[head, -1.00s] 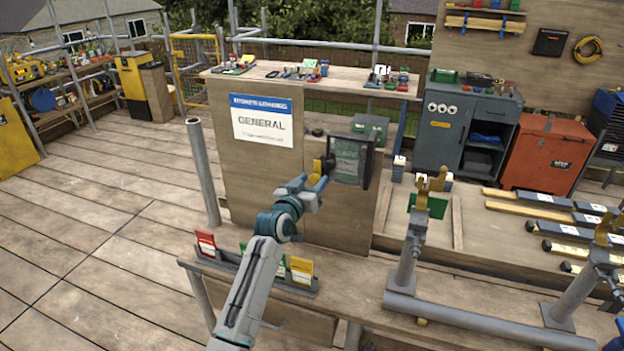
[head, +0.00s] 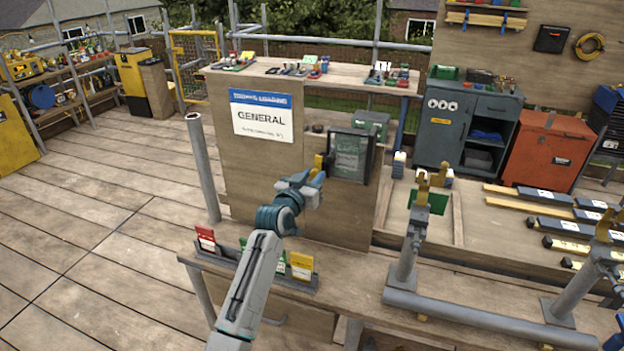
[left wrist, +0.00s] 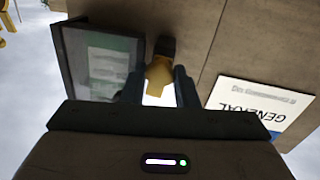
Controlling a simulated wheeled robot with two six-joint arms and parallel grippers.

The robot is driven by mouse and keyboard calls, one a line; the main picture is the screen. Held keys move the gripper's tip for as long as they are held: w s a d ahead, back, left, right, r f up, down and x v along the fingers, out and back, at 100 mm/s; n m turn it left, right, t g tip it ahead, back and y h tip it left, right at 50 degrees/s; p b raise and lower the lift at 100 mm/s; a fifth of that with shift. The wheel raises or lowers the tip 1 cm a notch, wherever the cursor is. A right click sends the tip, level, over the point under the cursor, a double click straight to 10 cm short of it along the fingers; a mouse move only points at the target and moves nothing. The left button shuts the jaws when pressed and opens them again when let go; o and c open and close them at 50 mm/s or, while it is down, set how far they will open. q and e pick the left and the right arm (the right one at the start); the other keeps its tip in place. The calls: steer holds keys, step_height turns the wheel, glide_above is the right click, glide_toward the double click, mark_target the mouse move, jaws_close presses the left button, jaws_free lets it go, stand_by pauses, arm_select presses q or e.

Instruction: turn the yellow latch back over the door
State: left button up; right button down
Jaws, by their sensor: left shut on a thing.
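The door (head: 347,157) is a dark-framed glass panel on the plywood cabinet front, with a green-and-white shape behind the glass. It also shows in the left wrist view (left wrist: 105,60). The yellow latch (head: 318,161) is at the door's left edge in the head view. In the left wrist view the yellow latch (left wrist: 158,76) extends from a dark mount beside the door's frame. My left gripper (head: 318,179) is shut on the latch, one dark finger on each side of it. The fingers partly hide the latch, and I cannot tell whether it overlaps the door. My right gripper is not in view.
A "GENERAL" sign (head: 262,118) is on the plywood left of the door. Below my left arm, a rack of coloured cards (head: 301,266) stands on the front bench. A grey post (head: 203,170) stands to the left, and pipe stands (head: 411,250) to the right.

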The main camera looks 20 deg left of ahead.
arm_select(q)
steer(key=m+b, duration=0.1)
steer(key=m, duration=0.2)
steer(key=shift+b, duration=0.35)
steer(key=m+b, duration=0.1)
steer(key=m, duration=0.3)
steer(key=shift+d+g, duration=0.1)
steer(key=shift+g, duration=0.3)
steer(key=m+y, duration=0.1)
steer(key=m, duration=0.3)
steer(key=shift+m+y, duration=0.4)
steer(key=shift+m, duration=1.9)
steer(key=o, duration=1)
steer(key=shift+d, duration=0.1)
steer(key=shift+s, duration=0.1)
